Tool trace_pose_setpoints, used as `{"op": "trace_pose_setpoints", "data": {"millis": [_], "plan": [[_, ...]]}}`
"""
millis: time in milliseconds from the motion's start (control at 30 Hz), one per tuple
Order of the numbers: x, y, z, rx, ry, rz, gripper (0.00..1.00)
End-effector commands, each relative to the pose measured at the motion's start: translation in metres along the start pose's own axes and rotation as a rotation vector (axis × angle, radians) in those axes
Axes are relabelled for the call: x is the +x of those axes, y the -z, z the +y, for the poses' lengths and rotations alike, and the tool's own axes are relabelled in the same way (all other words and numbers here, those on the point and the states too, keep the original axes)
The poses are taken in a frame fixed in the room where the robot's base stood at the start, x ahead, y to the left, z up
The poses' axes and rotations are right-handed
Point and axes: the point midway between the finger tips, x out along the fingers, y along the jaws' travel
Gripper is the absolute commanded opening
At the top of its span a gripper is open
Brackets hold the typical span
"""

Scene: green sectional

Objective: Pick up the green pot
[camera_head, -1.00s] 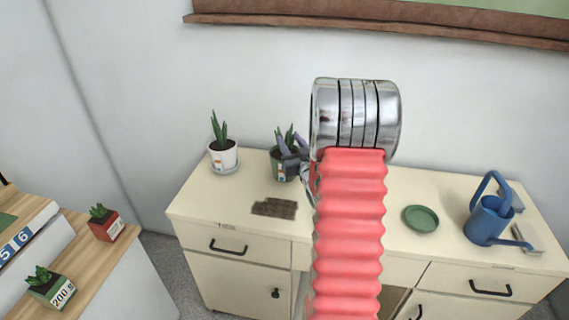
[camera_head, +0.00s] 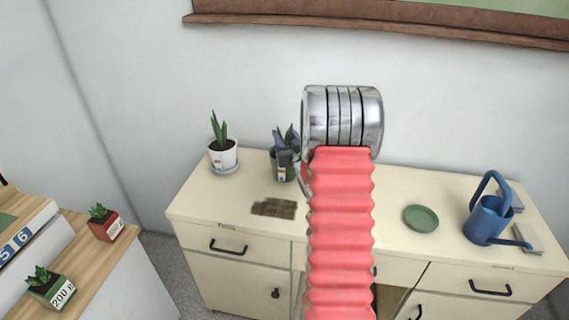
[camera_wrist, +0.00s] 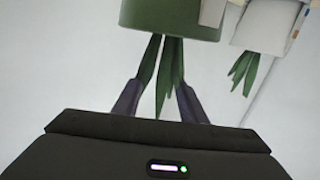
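A dark green pot (camera_head: 284,173) with a leafy plant and a small label stands on the cream cabinet, partly covered by my gripper. In the wrist view the green pot (camera_wrist: 170,22) is at the top, upside down, its leaves pointing down at me. My gripper (camera_head: 287,146) is at the plant, above the pot's rim. In the wrist view my gripper (camera_wrist: 158,92) is open, one dark finger on each side of the leaves. The fingertips appear short of the pot's wall. Another green pot (camera_head: 52,290), marked 200, sits on the wooden shelf at lower left.
A white pot (camera_head: 222,154) on a saucer stands left of the green pot. A brown mat (camera_head: 274,208) lies in front. A green saucer (camera_head: 421,218) and a blue watering can (camera_head: 488,218) are on the right. A red pot (camera_head: 106,228) is on the shelf.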

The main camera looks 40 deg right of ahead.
Motion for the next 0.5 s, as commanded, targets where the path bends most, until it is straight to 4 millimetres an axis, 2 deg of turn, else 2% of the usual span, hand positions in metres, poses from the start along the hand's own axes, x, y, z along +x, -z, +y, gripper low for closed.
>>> {"op": "trace_pose_setpoints", "data": {"millis": [333,500], "plan": [[-0.0003,0.0001,-0.0003,0.000,0.001,0.000,0.38],[-0.0003,0.0001,-0.0004,0.000,0.001,0.000,0.27]]}}
